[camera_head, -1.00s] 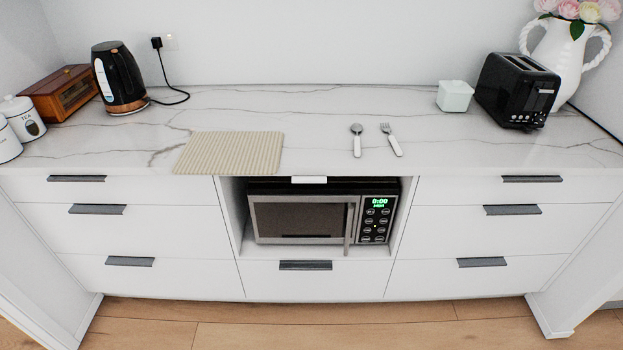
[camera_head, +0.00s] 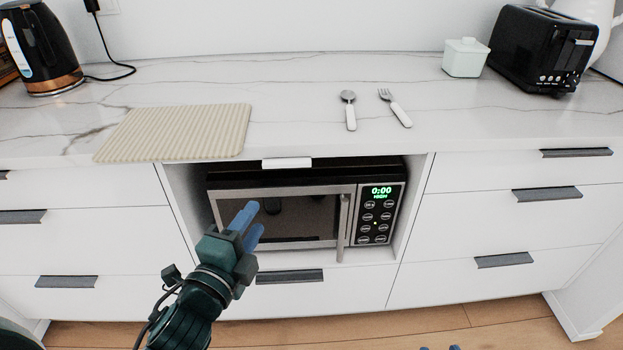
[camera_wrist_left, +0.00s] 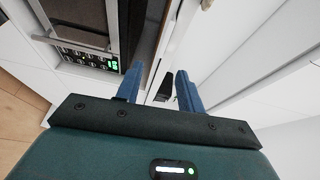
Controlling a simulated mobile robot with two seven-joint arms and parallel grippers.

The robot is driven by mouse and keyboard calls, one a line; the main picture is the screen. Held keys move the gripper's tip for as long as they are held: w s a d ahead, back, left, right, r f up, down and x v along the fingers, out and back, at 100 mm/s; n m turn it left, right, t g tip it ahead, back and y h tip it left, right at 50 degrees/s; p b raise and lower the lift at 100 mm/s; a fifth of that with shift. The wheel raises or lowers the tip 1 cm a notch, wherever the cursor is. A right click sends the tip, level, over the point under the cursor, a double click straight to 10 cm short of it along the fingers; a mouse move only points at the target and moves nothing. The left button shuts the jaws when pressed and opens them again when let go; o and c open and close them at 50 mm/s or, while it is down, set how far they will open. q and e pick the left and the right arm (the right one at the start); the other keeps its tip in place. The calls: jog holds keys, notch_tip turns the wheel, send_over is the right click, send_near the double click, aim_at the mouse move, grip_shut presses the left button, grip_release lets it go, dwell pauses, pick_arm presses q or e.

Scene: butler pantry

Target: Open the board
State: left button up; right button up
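A small white handle (camera_head: 287,163) sits just under the counter edge, above the microwave. It looks like the front grip of a board set under the countertop; the board itself is hidden. My left gripper (camera_head: 252,226) is open and empty in front of the microwave door, below and to the left of the white handle and apart from it. In the left wrist view its two blue fingers (camera_wrist_left: 160,88) stand apart with nothing between them. Only two blue fingertips of my right gripper (camera_head: 439,348) show at the bottom edge; they are apart.
The microwave (camera_head: 280,212) sits shut in its niche. Drawers with dark handles (camera_head: 290,276) lie below and on both sides. A ribbed beige mat (camera_head: 180,132), a spoon (camera_head: 350,112), a fork (camera_head: 396,108), a white jar (camera_head: 465,58), a toaster (camera_head: 540,48) and a kettle (camera_head: 38,50) stand on the counter.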

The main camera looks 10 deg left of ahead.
aim_at(287, 169)
pick_arm(q)
jog(key=shift+m, duration=0.3)
jog(key=w, duration=0.4)
jog(key=w+d, duration=0.1)
jog(key=w, duration=0.8)
jog(key=shift+w+d+r, duration=0.15)
jog(key=shift+d+r, duration=0.1)
jog(key=shift+d, duration=0.1)
jog(key=shift+c, duration=0.5)
grip_shut()
